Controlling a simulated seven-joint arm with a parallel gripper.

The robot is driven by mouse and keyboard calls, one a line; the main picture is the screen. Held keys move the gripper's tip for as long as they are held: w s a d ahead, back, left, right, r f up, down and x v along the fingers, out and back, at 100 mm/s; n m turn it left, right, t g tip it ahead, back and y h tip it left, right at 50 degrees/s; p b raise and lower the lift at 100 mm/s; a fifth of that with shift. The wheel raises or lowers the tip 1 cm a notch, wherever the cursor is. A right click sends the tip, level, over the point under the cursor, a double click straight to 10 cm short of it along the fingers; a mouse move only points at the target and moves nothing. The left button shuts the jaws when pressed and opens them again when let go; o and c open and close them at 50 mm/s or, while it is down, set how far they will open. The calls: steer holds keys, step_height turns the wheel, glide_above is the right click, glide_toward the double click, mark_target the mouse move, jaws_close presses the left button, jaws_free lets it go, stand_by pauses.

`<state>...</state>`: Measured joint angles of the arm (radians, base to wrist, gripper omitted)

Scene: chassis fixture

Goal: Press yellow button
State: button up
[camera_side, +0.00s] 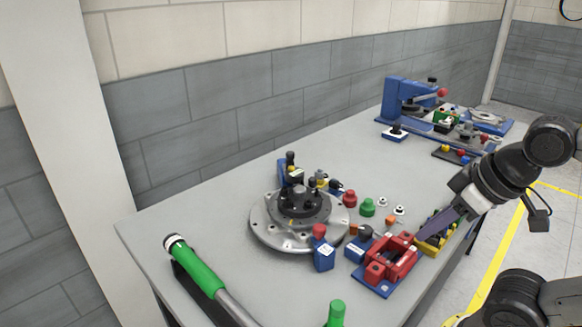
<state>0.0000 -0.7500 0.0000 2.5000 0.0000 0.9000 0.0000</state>
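My gripper (424,234) comes in from the right with its purple-grey fingers pointing down and left. The fingertips are over or beside a yellow block-like part (431,245), next to a red fixture (392,259) on a blue base. I cannot tell whether the fingertips touch either one. The fingers look like a single wedge, so their opening does not show. A small yellow round piece (445,149) sits on a dark plate farther back. I cannot tell which yellow part is the button.
A red button (349,198) and a green button (367,207) stand beside the round metal chassis fixture (268,229). A blue block (324,257) stands in front of it. A green-handled lever (202,270) is at front left. Blue machinery (396,97) stands at the back.

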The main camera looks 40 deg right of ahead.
jaws_close()
stand_by(1.4)
